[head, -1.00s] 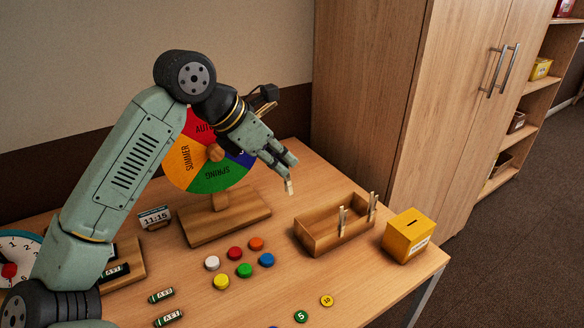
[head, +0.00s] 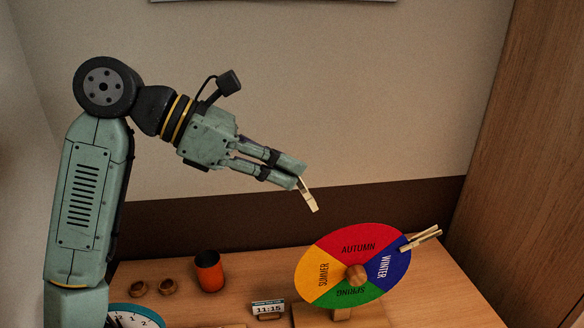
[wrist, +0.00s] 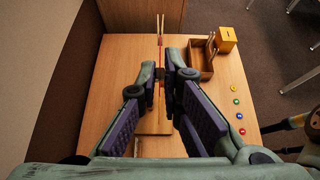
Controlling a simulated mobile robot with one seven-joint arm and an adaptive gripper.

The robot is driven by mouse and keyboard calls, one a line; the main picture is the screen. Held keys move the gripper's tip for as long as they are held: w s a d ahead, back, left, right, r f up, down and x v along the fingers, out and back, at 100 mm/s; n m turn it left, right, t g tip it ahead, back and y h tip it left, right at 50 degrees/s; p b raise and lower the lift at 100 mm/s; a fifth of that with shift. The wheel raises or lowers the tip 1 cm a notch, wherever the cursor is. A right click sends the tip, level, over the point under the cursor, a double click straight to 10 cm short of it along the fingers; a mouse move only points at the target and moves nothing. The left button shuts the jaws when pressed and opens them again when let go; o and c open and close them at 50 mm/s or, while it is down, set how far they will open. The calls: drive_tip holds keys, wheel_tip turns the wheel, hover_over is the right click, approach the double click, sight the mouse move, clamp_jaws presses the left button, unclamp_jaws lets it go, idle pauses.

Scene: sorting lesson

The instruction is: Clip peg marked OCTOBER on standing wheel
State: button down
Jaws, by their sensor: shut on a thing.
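My gripper (head: 299,177) is shut on a pale wooden peg (head: 309,197), which hangs tilted down from the fingertips. No lettering on it can be read. The gripper is in the air above and to the left of the standing wheel (head: 340,238), clear of it. The wheel has red AUTUMN, blue WINTER, green SPRING and yellow SUMMER quarters. Pale pegs (head: 422,238) are clipped on its rim at the blue WINTER quarter. In the wrist view the wheel (wrist: 162,55) shows nearly edge-on beyond my fingers (wrist: 160,88); the held peg is hard to make out there.
A wooden tray (wrist: 203,66) and a yellow box (wrist: 226,38) stand at the table's far right in the wrist view. Coloured discs (wrist: 237,101) lie nearby. An orange cup (head: 210,272) and an 11:15 card (head: 268,308) stand left of the wheel. A cabinet rises at the right.

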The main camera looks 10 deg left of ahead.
drive_tip(key=shift+w+d+f, duration=0.1)
drive_tip(key=shift+d+f, duration=0.2)
drive_tip(key=shift+f, duration=0.25)
drive_tip(key=shift+w+d+f, duration=0.1)
drive_tip(key=shift+d+f, duration=0.2)
drive_tip(key=shift+f, duration=0.2)
drive_tip(key=shift+w+d+f+b, duration=0.15)
drive_tip(key=shift+d+f+b, duration=0.15)
drive_tip(key=shift+f+b, duration=0.3)
drive_tip(key=shift+w+d+f+b, duration=0.1)
drive_tip(key=shift+d+f+b, duration=0.2)
drive_tip(key=shift+f+b, duration=0.25)
drive_tip(key=shift+f+b, duration=0.1)
drive_tip(key=shift+b, duration=0.55)
idle(0.3)
drive_tip(key=shift+f, duration=0.15)
drive_tip(key=shift+w+d+f+b, duration=0.15)
drive_tip(key=shift+d+f+b, duration=0.15)
drive_tip(key=shift+f+b, duration=0.45)
idle(0.5)
drive_tip(key=shift+w+d+f+b, duration=0.1)
drive_tip(key=shift+d+f+b, duration=0.3)
drive_tip(key=shift+b, duration=0.45)
